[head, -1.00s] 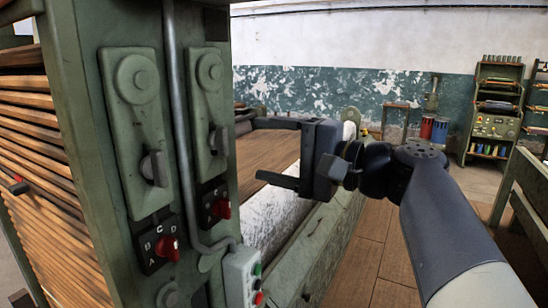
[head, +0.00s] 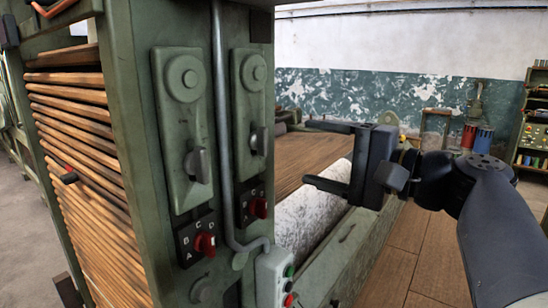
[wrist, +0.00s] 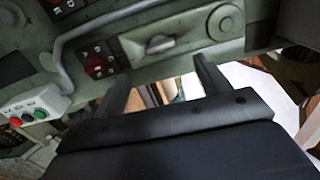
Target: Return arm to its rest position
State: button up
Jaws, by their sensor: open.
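My gripper (head: 326,155) is open and empty in the head view, with its two dark fingers pointing left toward the green machine post (head: 120,130). It is at the right of the post, in front of a white roller (head: 318,208). In the wrist view my gripper (wrist: 160,82) shows its two fingers apart with nothing between them. Beyond the fingertips are a latch plate (wrist: 170,42) and a red selector knob (wrist: 97,66). My arm comes in from the right side of the head view.
A button box (head: 272,277) with green and red buttons is low on the post. Red knobs (head: 206,244) stick out from the post's face. Wooden slats (head: 75,140) fill the left side. Brown floor (head: 400,255) is clear at the right, with a shelf unit (head: 533,130) farther back.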

aim_at(267, 143)
jog(key=shift+p+x, duration=0.8)
jog(key=shift+x, duration=3.95)
jog(key=shift+d, duration=0.1)
